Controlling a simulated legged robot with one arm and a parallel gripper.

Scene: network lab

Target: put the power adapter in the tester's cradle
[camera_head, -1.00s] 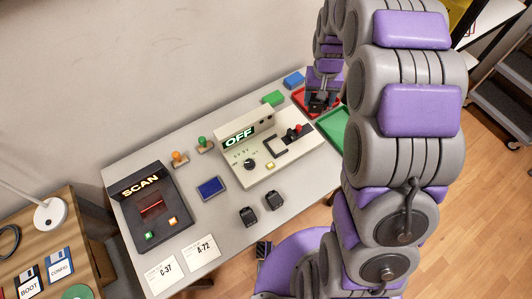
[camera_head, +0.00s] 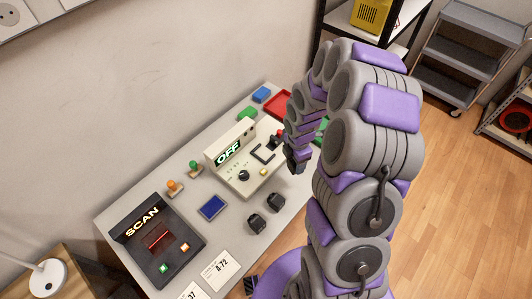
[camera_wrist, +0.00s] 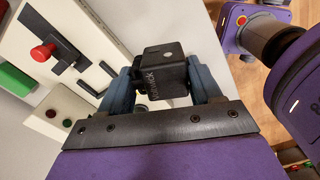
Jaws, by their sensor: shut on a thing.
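The tester (camera_head: 224,172) is a cream box with a lit "OFF" display, a black dial and a red-knobbed lever. Its cradle (camera_head: 264,155) is a black rectangular outline on the top face and looks empty. My gripper (camera_head: 297,168) is just off the tester's right side, above the table's right part. In the wrist view my gripper (camera_wrist: 163,92) is shut on a black power adapter (camera_wrist: 168,66), a boxy block with lettering on its side. The tester (camera_wrist: 92,40) shows at the left there, with its red knob (camera_wrist: 43,52); the adapter is apart from it.
Two more black adapters (camera_head: 256,222) (camera_head: 274,202) stand on the table in front of the tester. A scanner (camera_head: 158,240), a blue pad (camera_head: 212,207) and stamps (camera_head: 194,167) are to the left.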

